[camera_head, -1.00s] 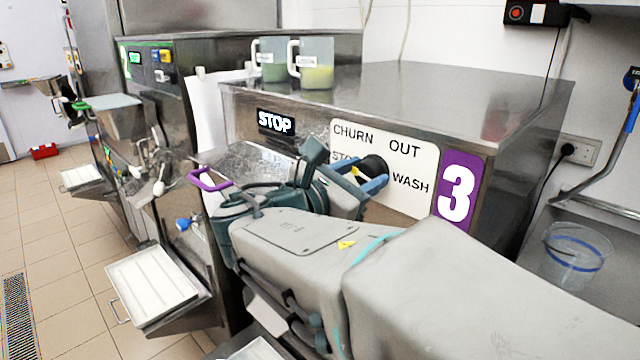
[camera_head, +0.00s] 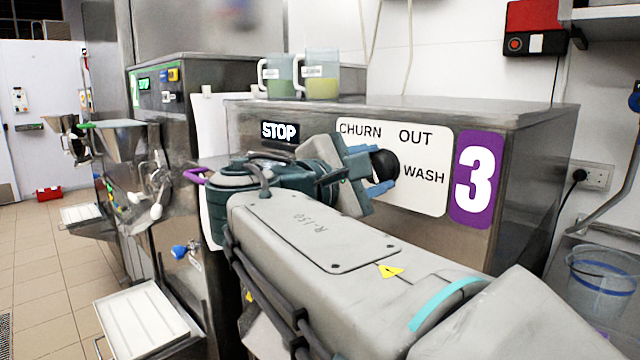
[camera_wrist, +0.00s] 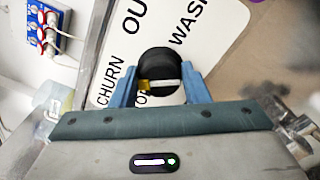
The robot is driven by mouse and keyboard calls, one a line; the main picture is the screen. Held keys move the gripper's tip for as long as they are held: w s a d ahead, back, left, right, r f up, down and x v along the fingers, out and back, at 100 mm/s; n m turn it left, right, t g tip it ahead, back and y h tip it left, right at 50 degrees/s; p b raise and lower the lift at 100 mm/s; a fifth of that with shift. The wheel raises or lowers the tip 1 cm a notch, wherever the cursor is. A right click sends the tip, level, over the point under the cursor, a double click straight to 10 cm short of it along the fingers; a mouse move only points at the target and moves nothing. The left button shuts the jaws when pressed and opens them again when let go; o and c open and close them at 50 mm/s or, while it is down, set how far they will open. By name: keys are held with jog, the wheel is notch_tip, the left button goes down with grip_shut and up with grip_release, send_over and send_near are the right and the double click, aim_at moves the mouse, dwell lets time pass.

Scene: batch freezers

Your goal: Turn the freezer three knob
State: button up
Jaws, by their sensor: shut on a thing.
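The freezer three knob (camera_head: 384,163) is a round black knob on a white label plate (camera_head: 424,199) reading CHURN, OUT and WASH, next to a purple panel with a white 3 (camera_head: 477,180). My gripper (camera_head: 374,170) has its blue fingers on either side of the knob. In the wrist view the knob (camera_wrist: 157,68) sits between the two blue fingers of my gripper (camera_wrist: 160,88), shut on it. A pale bar with a yellow end crosses the knob there. Part of the label is hidden behind my gripper.
Two measuring jugs (camera_head: 320,82) stand on the freezer top. A STOP display (camera_head: 280,131) is left of the plate. A purple handle (camera_head: 194,176) and a white tray (camera_head: 142,320) lie left of my arm. A clear bucket (camera_head: 598,285) stands at right.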

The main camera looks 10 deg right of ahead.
jog(key=shift+m, duration=0.3)
jog(key=o, duration=1)
jog(key=shift+c, duration=0.2)
jog(key=v, duration=1.3)
jog(key=shift+s+a, duration=0.2)
jog(key=shift+a, duration=0.15)
